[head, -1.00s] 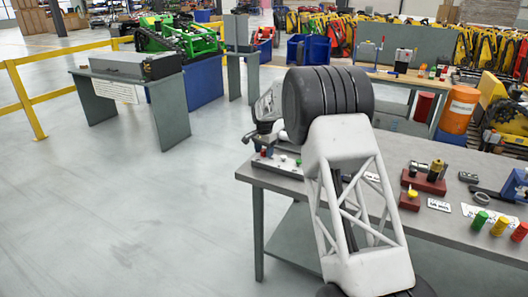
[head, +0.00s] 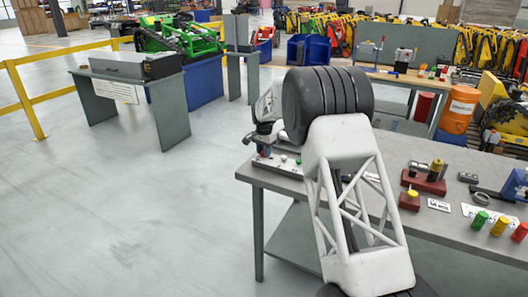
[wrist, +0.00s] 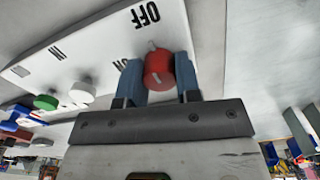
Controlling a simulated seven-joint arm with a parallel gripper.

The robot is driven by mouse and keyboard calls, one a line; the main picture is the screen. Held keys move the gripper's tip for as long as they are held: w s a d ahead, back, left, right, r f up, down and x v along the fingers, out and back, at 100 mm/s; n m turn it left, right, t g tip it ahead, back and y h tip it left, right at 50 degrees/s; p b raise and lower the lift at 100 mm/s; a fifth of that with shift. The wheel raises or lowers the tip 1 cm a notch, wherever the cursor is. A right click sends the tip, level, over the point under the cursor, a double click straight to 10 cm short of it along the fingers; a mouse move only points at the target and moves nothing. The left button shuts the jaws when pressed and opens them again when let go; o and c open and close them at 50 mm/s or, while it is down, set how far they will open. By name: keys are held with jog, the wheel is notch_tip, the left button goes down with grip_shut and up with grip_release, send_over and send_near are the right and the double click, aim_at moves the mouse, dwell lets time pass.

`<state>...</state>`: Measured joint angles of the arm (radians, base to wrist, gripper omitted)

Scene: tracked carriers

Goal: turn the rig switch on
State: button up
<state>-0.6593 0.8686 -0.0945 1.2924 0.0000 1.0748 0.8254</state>
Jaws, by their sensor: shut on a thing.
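The switch panel (wrist: 100,50) is a pale plate marked OFF and ON, with part of another label at left. A red knob (wrist: 158,72) sits between the OFF and ON marks, with a small light pointer at its top, on the side of OFF. My gripper (wrist: 159,78) has its two blue fingers on either side of the red knob, shut on it. A white knob (wrist: 82,92) and a green knob (wrist: 46,102) stand to the left. In the head view my gripper (head: 264,150) is over the panel's left end, and its fingers partly hide the knob.
The panel lies at the left corner of a grey workbench (head: 330,197). Open floor (head: 120,220) lies to the left.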

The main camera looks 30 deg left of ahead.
jog(key=shift+r, duration=0.1)
jog(key=n, duration=0.4)
jog(key=shift+n, duration=0.3)
jog(key=n, duration=0.4)
jog(key=shift+n, duration=0.3)
jog(key=n, duration=0.8)
jog(key=shift+n, duration=0.3)
jog(key=o, duration=0.9)
